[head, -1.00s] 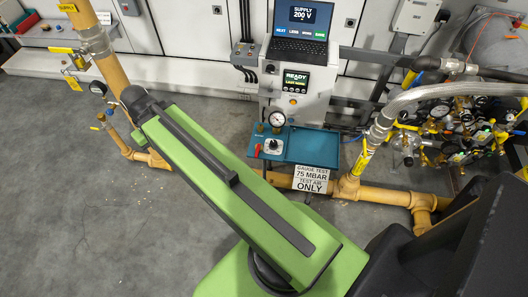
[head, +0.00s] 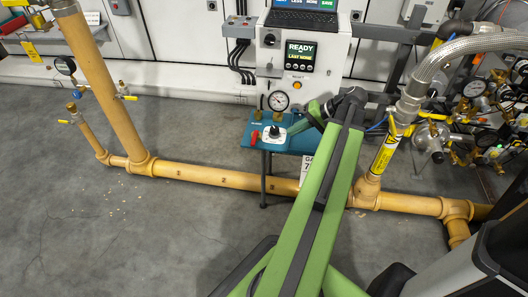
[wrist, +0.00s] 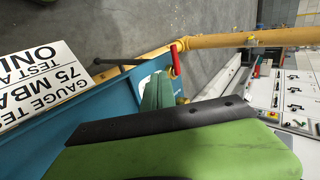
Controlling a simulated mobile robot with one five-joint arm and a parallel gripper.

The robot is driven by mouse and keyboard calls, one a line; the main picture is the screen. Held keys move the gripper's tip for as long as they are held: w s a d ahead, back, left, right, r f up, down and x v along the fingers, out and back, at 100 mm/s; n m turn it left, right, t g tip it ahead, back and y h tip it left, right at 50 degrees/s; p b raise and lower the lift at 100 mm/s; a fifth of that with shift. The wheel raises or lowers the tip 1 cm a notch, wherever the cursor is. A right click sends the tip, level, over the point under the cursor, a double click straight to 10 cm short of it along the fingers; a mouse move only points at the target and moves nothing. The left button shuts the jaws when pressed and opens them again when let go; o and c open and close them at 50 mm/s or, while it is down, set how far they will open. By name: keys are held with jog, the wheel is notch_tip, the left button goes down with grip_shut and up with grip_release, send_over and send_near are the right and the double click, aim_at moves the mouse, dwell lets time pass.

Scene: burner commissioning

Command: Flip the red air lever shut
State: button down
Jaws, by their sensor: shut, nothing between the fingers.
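The red air lever (head: 255,137) stands at the left end of the blue test tray (head: 252,124), left of a white plate with a dark knob (head: 274,133). In the wrist view the red lever (wrist: 175,62) stands upright just beyond my gripper (wrist: 160,80). My gripper's green fingers are shut and empty. In the head view my gripper (head: 295,127) reaches over the tray from the right, beside the knob, with a gap to the lever. Whether the fingers touch the knob plate is unclear.
A round gauge (head: 278,100) stands on the tray behind the knob. Above it, a panel reads READY (head: 300,57). A yellow pipe (head: 215,178) runs low in front of the tray. A gauge test sign (wrist: 45,85) hangs at the tray's edge.

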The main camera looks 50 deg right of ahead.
aim_at(255, 138)
jog(key=shift+s+d+r, duration=0.1)
jog(key=b+x, duration=0.3)
jog(key=x, duration=0.2)
jog(key=b+x, duration=0.3)
jog(key=x, duration=0.1)
jog(key=shift+f+b, duration=0.35)
jog(key=shift+f, duration=0.15)
jog(key=shift+w+a+r, duration=0.1)
jog(key=shift+w+a, duration=0.55)
jog(key=shift+w, duration=0.35)
jog(key=shift+w+a, duration=0.65)
jog(key=shift+w, duration=0.35)
